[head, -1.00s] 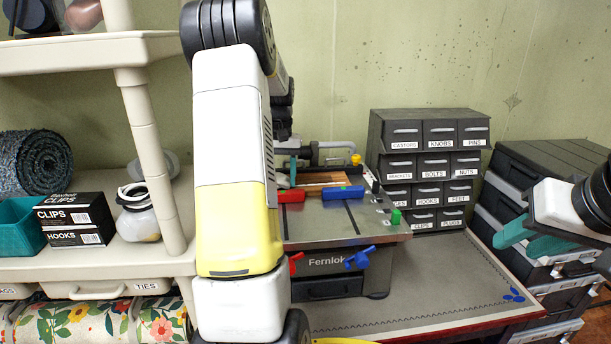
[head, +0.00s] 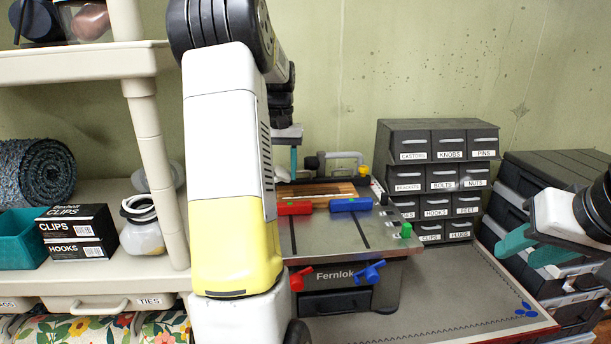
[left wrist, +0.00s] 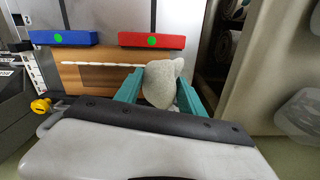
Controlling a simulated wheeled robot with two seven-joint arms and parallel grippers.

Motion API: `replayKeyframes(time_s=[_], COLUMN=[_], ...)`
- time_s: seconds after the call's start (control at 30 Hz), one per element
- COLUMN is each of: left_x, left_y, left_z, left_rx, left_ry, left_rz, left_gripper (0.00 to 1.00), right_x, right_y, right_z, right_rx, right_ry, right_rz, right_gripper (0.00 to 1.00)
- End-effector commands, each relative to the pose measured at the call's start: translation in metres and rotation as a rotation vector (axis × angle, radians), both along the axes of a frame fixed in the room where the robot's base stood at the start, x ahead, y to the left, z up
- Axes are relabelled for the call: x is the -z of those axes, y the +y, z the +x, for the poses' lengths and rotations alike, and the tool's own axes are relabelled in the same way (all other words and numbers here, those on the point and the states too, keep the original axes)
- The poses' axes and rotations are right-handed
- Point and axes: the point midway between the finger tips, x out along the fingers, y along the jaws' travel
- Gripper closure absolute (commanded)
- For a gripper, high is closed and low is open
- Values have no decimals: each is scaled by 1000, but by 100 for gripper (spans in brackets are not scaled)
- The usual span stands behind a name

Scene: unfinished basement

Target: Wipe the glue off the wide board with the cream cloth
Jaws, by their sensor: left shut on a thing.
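The wide board (left wrist: 90,80) is brown wood and lies on the bench top behind a red and a blue clamp block; in the head view it (head: 340,186) shows behind these blocks. A whitish glue line (left wrist: 100,65) runs lengthwise along it. My left gripper (left wrist: 160,92) is shut on the crumpled cream cloth (left wrist: 160,82), over the board's end by the red block. I cannot tell whether the cloth touches the board. My right gripper (head: 532,249) is open and empty at right.
The red block (head: 295,207) and blue block (head: 350,204) edge the board. Behind it stands a grey clamp (head: 340,160) with a yellow knob. Labelled drawers (head: 437,180) stand to the right, a shelf (head: 90,275) to the left. The grey mat (head: 450,300) is clear in front.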

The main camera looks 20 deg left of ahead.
Motion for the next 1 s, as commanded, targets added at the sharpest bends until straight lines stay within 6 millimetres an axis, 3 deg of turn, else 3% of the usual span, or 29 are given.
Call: replayKeyframes(time_s=[0.3,1.0], left_x=[-20,-21], left_y=[-4,-4], left_z=[-6,-7], left_rx=[1,1], left_ry=[-2,-1], left_rz=[1,0], left_gripper=[92,92], right_x=[0,0], right_y=[0,0], right_z=[0,0], right_rx=[0,0], right_ry=[0,0], right_rz=[0,0], right_gripper=[64,64])
